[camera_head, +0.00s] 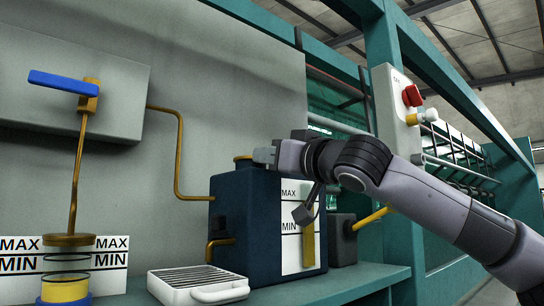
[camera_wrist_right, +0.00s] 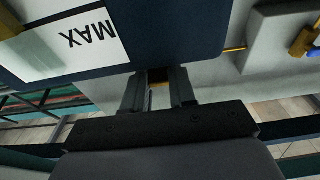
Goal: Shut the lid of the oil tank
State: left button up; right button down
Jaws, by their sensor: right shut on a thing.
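The oil tank (camera_head: 240,230) is a dark blue box with a white MAX/MIN label and a yellow level strip on its front. It also shows in the wrist view (camera_wrist_right: 180,30). The brass lid (camera_head: 243,158) is at the top of the tank, its right side hidden by my right gripper (camera_head: 262,155). How far the lid is tilted cannot be told. My left gripper is not in view.
A white slatted tray (camera_head: 197,282) lies on the teal bench left of the tank. A brass pipe with a blue lever (camera_head: 65,82) stands further left. A switch box with a red knob (camera_head: 411,96) is on the post behind my right arm.

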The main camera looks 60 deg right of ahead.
jog(key=shift+w+f, duration=0.25)
jog(key=shift+f, duration=0.15)
jog(key=c, duration=0.9)
grip_release()
jog(key=shift+r, duration=0.15)
jog(key=shift+s, duration=0.1)
jog(key=shift+s+a, duration=0.1)
jog(key=shift+s, duration=0.35)
jog(key=shift+b+v, duration=0.3)
jog(key=shift+v, duration=2.7)
